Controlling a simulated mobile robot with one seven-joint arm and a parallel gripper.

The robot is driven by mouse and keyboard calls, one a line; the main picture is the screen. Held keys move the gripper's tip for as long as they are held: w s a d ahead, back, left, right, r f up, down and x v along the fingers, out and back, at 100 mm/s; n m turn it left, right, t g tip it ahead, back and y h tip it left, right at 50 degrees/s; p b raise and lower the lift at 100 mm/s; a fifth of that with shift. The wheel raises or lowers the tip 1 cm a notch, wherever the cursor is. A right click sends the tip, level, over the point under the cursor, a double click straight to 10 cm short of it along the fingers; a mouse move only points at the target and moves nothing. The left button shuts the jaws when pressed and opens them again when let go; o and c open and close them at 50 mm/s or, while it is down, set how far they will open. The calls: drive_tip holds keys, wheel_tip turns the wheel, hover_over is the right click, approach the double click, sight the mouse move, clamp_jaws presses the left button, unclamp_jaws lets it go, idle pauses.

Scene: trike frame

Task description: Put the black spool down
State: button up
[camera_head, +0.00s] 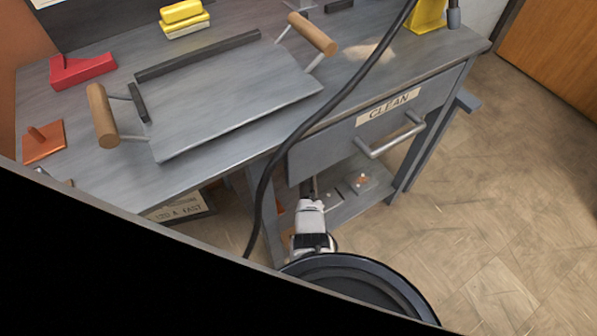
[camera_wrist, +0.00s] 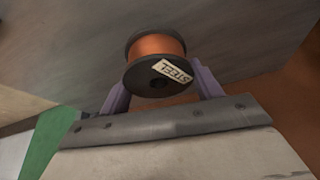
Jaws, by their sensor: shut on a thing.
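The black spool (camera_wrist: 157,46) shows in the wrist view, with black end discs, copper-orange winding and a pale label reading "STEEL". My gripper (camera_wrist: 160,82) has its two purple fingers on either side of the spool and is shut on it. The fingers' contact is partly hidden behind the near disc. In the head view, my white gripper body (camera_head: 310,217) is low, in front of the workbench's lower shelf and below the drawer. The spool cannot be made out there.
The workbench top (camera_head: 390,75) holds a grey tray (camera_head: 235,95) with wooden handles, a red block (camera_head: 82,70) and yellow blocks (camera_head: 184,14). A drawer labelled "CLEAN" (camera_head: 375,125) sits above a lower shelf (camera_head: 350,204). Open floor (camera_head: 490,190) lies to the right.

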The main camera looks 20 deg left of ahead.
drive_tip(key=shift+f+b, duration=0.5)
drive_tip(key=shift+f, duration=1.1)
drive_tip(key=shift+f, duration=0.15)
drive_tip(key=o, duration=1.2)
drive_tip(key=shift+r, duration=0.2)
drive_tip(key=p+v, duration=1)
drive_tip(key=p, duration=0.2)
drive_tip(key=shift+r, duration=0.15)
drive_tip(key=shift+p+v, duration=0.8)
drive_tip(key=shift+p, duration=0.25)
drive_tip(key=shift+d, duration=0.1)
